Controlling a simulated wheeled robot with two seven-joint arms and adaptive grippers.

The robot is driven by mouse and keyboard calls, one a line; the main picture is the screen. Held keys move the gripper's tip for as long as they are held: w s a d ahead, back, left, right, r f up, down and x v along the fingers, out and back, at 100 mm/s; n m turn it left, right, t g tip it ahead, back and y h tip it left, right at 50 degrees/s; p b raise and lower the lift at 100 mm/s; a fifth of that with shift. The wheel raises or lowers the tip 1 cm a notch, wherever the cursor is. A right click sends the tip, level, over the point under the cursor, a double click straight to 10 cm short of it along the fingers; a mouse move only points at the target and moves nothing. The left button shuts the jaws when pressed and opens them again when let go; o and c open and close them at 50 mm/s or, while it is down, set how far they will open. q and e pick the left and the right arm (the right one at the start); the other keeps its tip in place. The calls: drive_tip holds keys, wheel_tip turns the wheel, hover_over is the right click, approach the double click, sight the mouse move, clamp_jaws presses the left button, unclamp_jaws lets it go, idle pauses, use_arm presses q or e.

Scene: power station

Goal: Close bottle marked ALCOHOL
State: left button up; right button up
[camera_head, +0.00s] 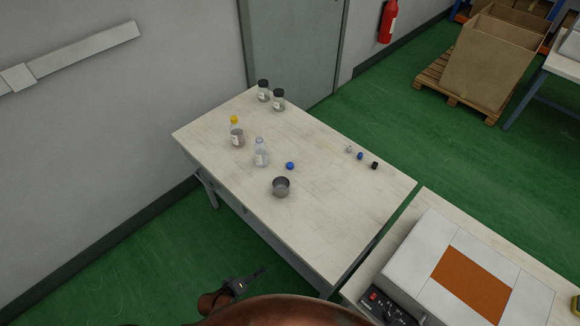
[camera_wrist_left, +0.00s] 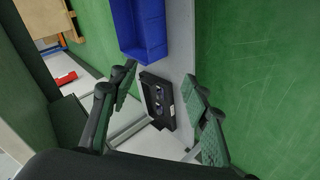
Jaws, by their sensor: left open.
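Several bottles stand upright on the pale table (camera_head: 310,217) in the head view. A clear open-necked bottle (camera_head: 261,153) stands near the middle, with a blue cap (camera_head: 290,166) lying just right of it. A yellow-capped bottle (camera_head: 237,136) is behind it, and two dark-capped bottles, the left one (camera_head: 264,91) and the right one (camera_head: 279,100), are at the back. The labels are too small to read. My left gripper (camera_head: 256,274) is off the table's near side, over the floor. In the left wrist view its fingers (camera_wrist_left: 160,105) are spread and empty. My right gripper is not seen.
A grey metal cup (camera_head: 281,187) stands near the table's front edge. Small caps (camera_head: 361,156) lie at the right. A second table (camera_head: 430,215) with a panelled box (camera_head: 470,279) adjoins at lower right. The wrist view shows a blue bin (camera_wrist_left: 142,30) beyond the fingers.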

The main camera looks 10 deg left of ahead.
use_arm(q)
drive_tip(key=s+a+f+m+g+y, duration=0.2)
drive_tip(key=s+a+f+g, duration=0.15)
drive_tip(key=s+f, duration=0.8)
drive_tip(key=s+a+f+m+g, duration=0.1)
drive_tip(key=s+a+f+m, duration=0.1)
drive_tip(key=s+f, duration=0.3)
drive_tip(key=s+a+f+m+g+y, duration=0.1)
drive_tip(key=s+f, duration=0.4)
drive_tip(key=s, duration=0.7)
drive_tip(key=s+a+f+m+g+y, duration=0.1)
drive_tip(key=s+a+f+m+g, duration=0.1)
drive_tip(key=s, duration=0.7)
wheel_tip(320, 180, down, 3)
drive_tip(key=m+g, duration=0.1)
drive_tip(key=m, duration=0.1)
drive_tip(key=shift+a+f+m, duration=0.15)
drive_tip(key=shift+a+m, duration=0.15)
drive_tip(key=shift+a, duration=0.1)
drive_tip(key=shift+s, duration=0.1)
drive_tip(key=shift+c, duration=0.7)
